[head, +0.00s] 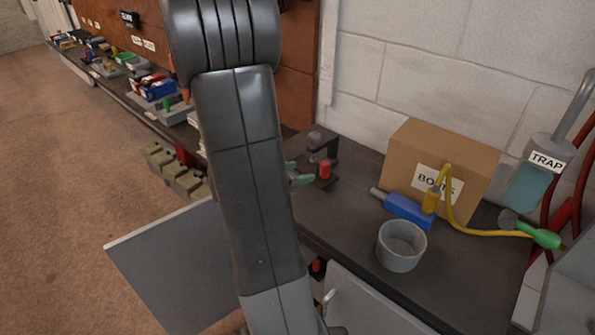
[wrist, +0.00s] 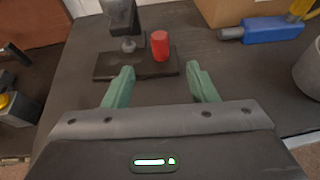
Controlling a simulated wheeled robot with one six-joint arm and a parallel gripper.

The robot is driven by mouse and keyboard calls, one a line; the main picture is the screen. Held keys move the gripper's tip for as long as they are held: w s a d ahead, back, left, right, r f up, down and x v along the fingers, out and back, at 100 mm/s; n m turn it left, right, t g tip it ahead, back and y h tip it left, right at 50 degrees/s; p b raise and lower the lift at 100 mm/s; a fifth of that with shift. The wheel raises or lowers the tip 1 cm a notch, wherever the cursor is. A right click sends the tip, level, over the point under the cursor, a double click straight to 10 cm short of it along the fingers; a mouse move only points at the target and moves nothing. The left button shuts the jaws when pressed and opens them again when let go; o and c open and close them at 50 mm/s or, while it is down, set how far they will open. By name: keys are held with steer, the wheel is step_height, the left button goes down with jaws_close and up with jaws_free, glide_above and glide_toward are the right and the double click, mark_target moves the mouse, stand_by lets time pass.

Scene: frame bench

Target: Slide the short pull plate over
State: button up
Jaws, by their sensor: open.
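A dark fixture (wrist: 122,20) with an overhanging arm and a small grey foot under it stands on a flat dark plate (wrist: 108,66) on the bench. A red upright cylinder (wrist: 160,46) stands at the right of this plate. They also show in the head view, with the fixture (head: 322,142) and the red cylinder (head: 325,170) just right of my arm. I cannot tell which part is the short pull plate. My gripper (wrist: 160,70) is open and empty, its green fingers apart at the plate's near edge, with the cylinder beyond the gap. In the head view my arm hides most of it.
On the bench (head: 345,215) to the right are a cardboard box (head: 425,148), a blue tool (head: 408,210), a grey cup (head: 401,250) and a yellow hose (head: 480,233). A grey open panel (head: 165,262) juts out below left. A wall stands behind.

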mark_target(329, 166)
steer(key=p+x, duration=0.2)
steer(key=x, duration=1.1)
steer(key=shift+w+d+f, duration=0.2)
steer(key=shift+d+f, duration=0.05)
steer(key=shift+d, duration=0.05)
jaws_close()
